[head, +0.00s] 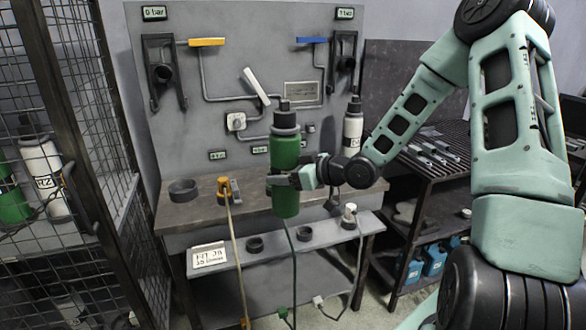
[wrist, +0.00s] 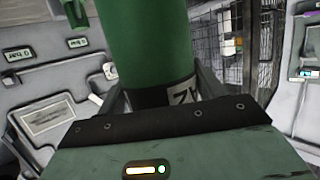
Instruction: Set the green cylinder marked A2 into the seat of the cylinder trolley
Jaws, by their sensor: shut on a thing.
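A green cylinder (head: 285,150) with a dark cap stands upright in my gripper (head: 283,180), in front of the bench and its back panel. The gripper is shut around its lower body. In the wrist view the green cylinder (wrist: 145,40) fills the upper middle between the two fingers (wrist: 160,92). Its dark band carries a white label, seen upside down and partly hidden, which seems to read A2. I cannot pick out the cylinder trolley or its seat in either view.
The bench (head: 170,218) carries a dark ring (head: 183,190), an orange-topped fitting (head: 225,187) and a white cylinder (head: 352,128). Its lower shelf holds two more rings. Hoses hang in front. A mesh cage (head: 100,160) with cylinders stands left; a slatted rack (head: 445,163) stands right.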

